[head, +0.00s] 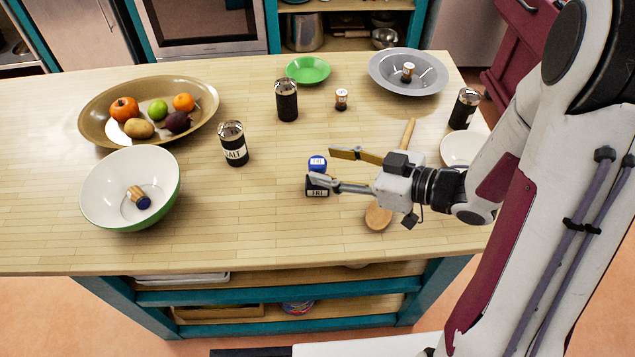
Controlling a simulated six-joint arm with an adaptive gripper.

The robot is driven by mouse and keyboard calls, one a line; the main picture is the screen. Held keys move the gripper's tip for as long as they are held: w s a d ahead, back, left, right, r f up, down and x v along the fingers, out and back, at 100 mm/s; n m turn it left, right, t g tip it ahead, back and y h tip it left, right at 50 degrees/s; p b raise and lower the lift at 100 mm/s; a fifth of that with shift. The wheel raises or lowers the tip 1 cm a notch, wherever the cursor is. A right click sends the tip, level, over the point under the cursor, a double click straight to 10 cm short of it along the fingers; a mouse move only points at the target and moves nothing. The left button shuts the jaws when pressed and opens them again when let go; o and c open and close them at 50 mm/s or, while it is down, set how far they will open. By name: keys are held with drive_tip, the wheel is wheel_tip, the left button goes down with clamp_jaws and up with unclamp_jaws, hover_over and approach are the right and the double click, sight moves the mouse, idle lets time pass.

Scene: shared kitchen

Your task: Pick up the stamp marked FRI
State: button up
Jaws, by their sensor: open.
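A small blue block (318,163) with a white label lies near the middle of the counter in the head view. The label is too small to read surely. Stamp-like pieces with wooden tops are also in view: one upright on the counter (341,99), one in the grey dish (428,82), and one with a blue end (138,197) tilted in the green bowl. My gripper (326,167) is open, its fingertips around or just above the blue block.
A wooden spoon (377,217) lies under my gripper. Dark shakers (234,146) (287,104) (465,110) stand around. A fruit bowl (95,116), green-and-white bowl (105,185), green plate (308,70) and white bowl (458,147) sit on the counter.

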sight(321, 163)
drive_tip(key=shift+x, duration=1.85)
clamp_jaws()
